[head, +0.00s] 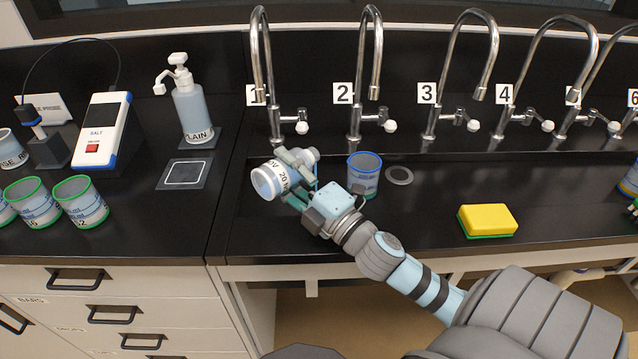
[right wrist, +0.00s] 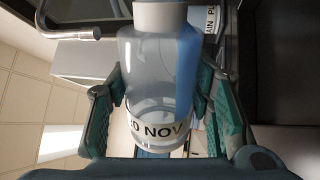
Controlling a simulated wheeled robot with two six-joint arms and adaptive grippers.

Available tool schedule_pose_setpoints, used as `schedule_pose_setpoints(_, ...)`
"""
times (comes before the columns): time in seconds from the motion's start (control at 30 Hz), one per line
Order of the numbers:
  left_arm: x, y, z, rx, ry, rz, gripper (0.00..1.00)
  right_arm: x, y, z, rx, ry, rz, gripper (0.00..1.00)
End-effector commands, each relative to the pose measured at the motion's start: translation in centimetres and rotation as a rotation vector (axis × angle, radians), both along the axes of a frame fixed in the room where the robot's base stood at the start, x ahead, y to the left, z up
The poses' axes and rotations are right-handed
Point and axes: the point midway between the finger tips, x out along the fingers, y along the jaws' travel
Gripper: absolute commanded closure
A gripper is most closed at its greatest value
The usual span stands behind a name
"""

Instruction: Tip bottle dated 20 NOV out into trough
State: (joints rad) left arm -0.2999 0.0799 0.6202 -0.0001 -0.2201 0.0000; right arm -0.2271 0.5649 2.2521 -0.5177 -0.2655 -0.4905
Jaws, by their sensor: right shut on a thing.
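The bottle with the label reading 20 NOV (head: 267,183) is clear with a white label band. It lies tilted nearly on its side above the left end of the black trough (head: 425,205). My right gripper (head: 298,180) is shut around its body. In the right wrist view the bottle (right wrist: 152,75) sits between both fingers, with "0 NOV" readable and bluish liquid along its right side. Its white top is cut by the frame edge, so I cannot tell whether it is capped. No pouring stream shows. My left gripper is out of view.
A blue-rimmed cup (head: 364,178) stands just right of my right gripper, beside a grey ring (head: 399,175). A yellow sponge (head: 487,220) lies farther right. Numbered taps (head: 357,110) line the back. A pump bottle (head: 190,105), salt meter (head: 103,125) and green-rimmed cups (head: 82,203) stand left.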

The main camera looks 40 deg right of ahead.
Motion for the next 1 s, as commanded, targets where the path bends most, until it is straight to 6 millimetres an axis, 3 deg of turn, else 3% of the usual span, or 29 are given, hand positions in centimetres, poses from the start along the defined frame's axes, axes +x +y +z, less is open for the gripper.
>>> schedule_pose_setpoints(1.0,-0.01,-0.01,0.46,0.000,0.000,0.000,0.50,0.03,-0.23,0.58,0.109,0.014,0.000,0.94)
